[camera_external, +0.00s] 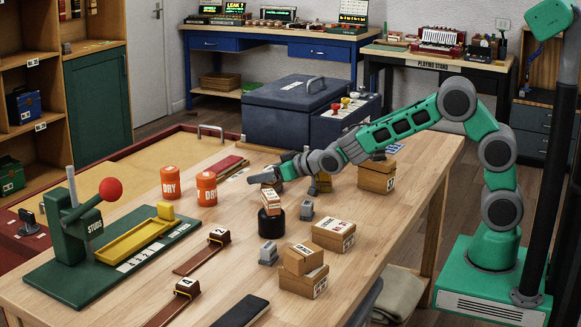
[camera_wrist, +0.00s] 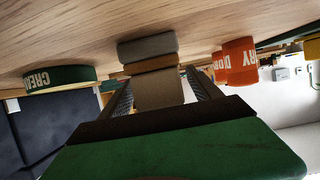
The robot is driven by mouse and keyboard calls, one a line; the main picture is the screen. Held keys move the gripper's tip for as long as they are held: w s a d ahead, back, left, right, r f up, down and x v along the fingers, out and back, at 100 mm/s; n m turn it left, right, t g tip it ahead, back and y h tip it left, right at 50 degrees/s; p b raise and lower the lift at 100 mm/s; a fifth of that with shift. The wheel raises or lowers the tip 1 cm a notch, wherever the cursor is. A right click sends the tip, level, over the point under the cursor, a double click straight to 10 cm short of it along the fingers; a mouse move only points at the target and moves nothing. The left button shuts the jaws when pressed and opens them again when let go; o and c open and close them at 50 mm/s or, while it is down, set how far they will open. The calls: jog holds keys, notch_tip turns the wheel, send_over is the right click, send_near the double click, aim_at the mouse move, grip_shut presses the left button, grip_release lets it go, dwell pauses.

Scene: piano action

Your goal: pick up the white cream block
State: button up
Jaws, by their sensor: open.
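In the wrist view, which appears upside down, a pale cream-grey block face (camera_wrist: 158,92) lies between my two dark fingers. A tan layer (camera_wrist: 152,64) and a grey layer (camera_wrist: 147,46) show past it, close together. I cannot tell whether the fingers touch the pale block. My gripper (camera_wrist: 155,92) is open; in the external view it (camera_external: 264,178) reaches left, low over the wooden table (camera_external: 350,270).
Two orange DRY cans (camera_external: 206,188) stand left of my gripper. A green round item (camera_wrist: 60,78) with white letters is at the wrist view's left. A blue-grey case (camera_external: 290,108) is behind.

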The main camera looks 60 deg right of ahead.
jog(key=shift+w+f, duration=0.25)
jog(key=shift+w, duration=0.35)
jog(key=shift+c, duration=0.3)
jog(key=c, duration=1.3)
jog(key=shift+c, duration=0.9)
jog(key=shift+r, duration=0.15)
